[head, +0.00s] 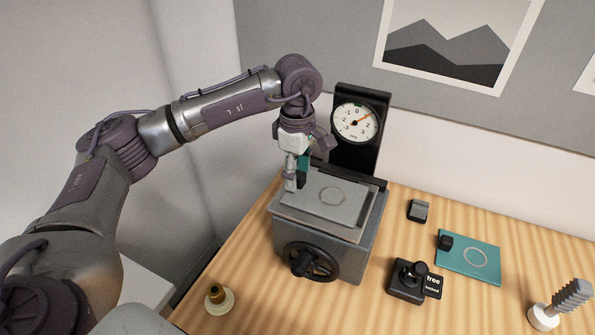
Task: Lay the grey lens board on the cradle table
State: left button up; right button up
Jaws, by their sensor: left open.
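The grey lens board (340,203), a flat plate with a ring mark, lies on top of the cradle table (372,225), a grey box with a black handwheel (311,262) on its front. The board looks flat, within the table's top. My left gripper (297,183) is open and points down at the board's left back edge. A dark teal piece shows beside its fingers; I cannot tell whether it belongs to the gripper. The gripper hides that corner of the board, and I cannot tell whether the fingers touch it. My right gripper is not in view.
A dial gauge (357,121) stands behind the cradle. To the right are a black lever labelled free and locked (408,281), a small grey block (418,211), a teal board (480,265) and a ribbed grey piece (566,299). A brass knob (216,294) stands front left.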

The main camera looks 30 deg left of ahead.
pick_arm(q)
jog(key=shift+r+p, duration=2.1)
jog(key=shift+r, duration=1.8)
notch_tip(320, 180, up, 12)
